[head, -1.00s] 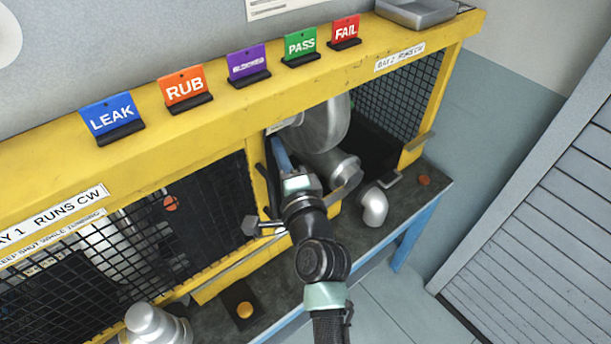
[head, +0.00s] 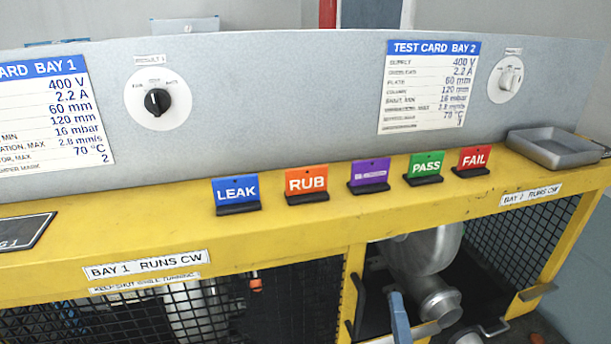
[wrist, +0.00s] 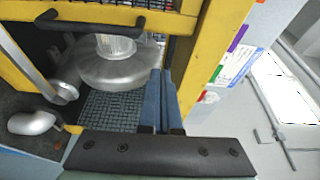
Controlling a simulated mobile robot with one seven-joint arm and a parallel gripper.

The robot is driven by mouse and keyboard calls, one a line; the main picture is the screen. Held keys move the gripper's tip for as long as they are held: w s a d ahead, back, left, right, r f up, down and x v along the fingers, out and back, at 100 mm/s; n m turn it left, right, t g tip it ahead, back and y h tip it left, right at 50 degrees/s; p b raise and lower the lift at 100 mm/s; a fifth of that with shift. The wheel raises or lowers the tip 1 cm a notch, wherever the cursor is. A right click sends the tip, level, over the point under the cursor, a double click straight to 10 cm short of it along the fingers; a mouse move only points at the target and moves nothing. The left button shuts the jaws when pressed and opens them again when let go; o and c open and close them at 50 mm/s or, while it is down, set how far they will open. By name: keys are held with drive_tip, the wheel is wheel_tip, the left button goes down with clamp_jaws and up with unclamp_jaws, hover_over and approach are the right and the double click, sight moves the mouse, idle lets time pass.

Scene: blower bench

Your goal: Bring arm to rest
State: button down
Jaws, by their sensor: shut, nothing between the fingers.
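My gripper (head: 397,302) shows at the bottom of the head view as a blue finger end in front of the open Bay 2; the rest of my arm is below the picture. In the wrist view its two blue fingers (wrist: 161,78) are closed together and hold nothing. The silver blower (wrist: 112,62) is inside the bay, left of the fingers in the wrist view. The blower also shows in the head view (head: 424,250), just behind and above my gripper. I cannot tell the exact gap between them.
A yellow frame (head: 120,240) with mesh surrounds the bays. Several coloured signs, including LEAK (head: 236,192) and FAIL (head: 473,158), stand on its top beam beside a grey tray (head: 560,146). A loose silver elbow (wrist: 32,122) lies on the bench.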

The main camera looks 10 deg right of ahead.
drive_tip(key=w+a+r+n+t+y, duration=0.15)
drive_tip(key=a+r+n, duration=0.25)
drive_tip(key=r, duration=0.4)
drive_tip(key=a+r+n+t+b, duration=0.1)
drive_tip(key=a+r+n+t, duration=0.2)
drive_tip(key=r, duration=0.5)
drive_tip(key=w+a+r+n+t+y, duration=0.1)
drive_tip(key=a+r+n, duration=0.35)
drive_tip(key=r, duration=0.45)
drive_tip(key=s+a+r+n+t, duration=0.2)
drive_tip(key=s+r+n, duration=0.2)
drive_tip(key=r, duration=0.4)
drive_tip(key=s+a+r+n+t, duration=0.2)
drive_tip(key=s+a+r+n, duration=0.1)
drive_tip(key=r, duration=0.4)
drive_tip(key=shift+s+a+r+n+y+b, duration=0.25)
drive_tip(key=shift+s+r+n+y+b, duration=0.15)
drive_tip(key=shift+s+n, duration=0.55)
drive_tip(key=shift+s+f, duration=0.15)
drive_tip(key=shift+s, duration=0.05)
